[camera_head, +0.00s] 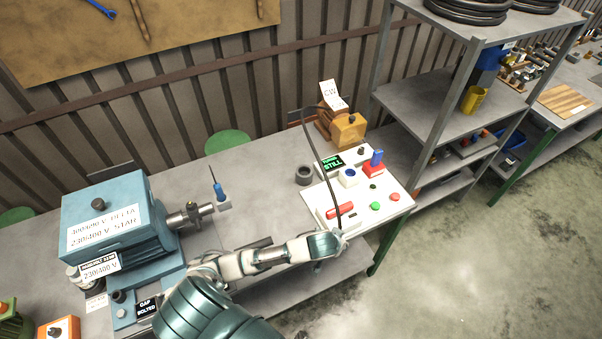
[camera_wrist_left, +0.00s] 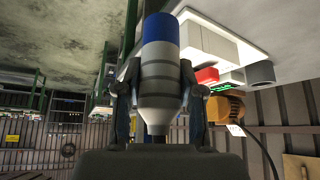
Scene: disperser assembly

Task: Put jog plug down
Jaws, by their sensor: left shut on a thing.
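My left gripper (camera_head: 338,240) is at the front edge of the bench, beside the white control panel (camera_head: 318,209). In the left wrist view, its two fingers (camera_wrist_left: 160,88) are shut on the jog plug (camera_wrist_left: 159,62), a grey stepped cylinder with a blue end, between the fingertips. In the head view I cannot make out the plug at the hand. A black cable (camera_head: 322,150) arches from near the hand up to the orange motor (camera_head: 349,129). My right gripper is not in view.
The panel carries a red handle (camera_head: 340,210), a green button (camera_head: 375,206), a blue-ringed socket (camera_head: 348,177) and a red block with a blue top (camera_head: 373,168). A dark ring (camera_head: 304,175) stands beside it. A blue motor (camera_head: 117,224) is at left. Grey shelving (camera_head: 440,115) stands right.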

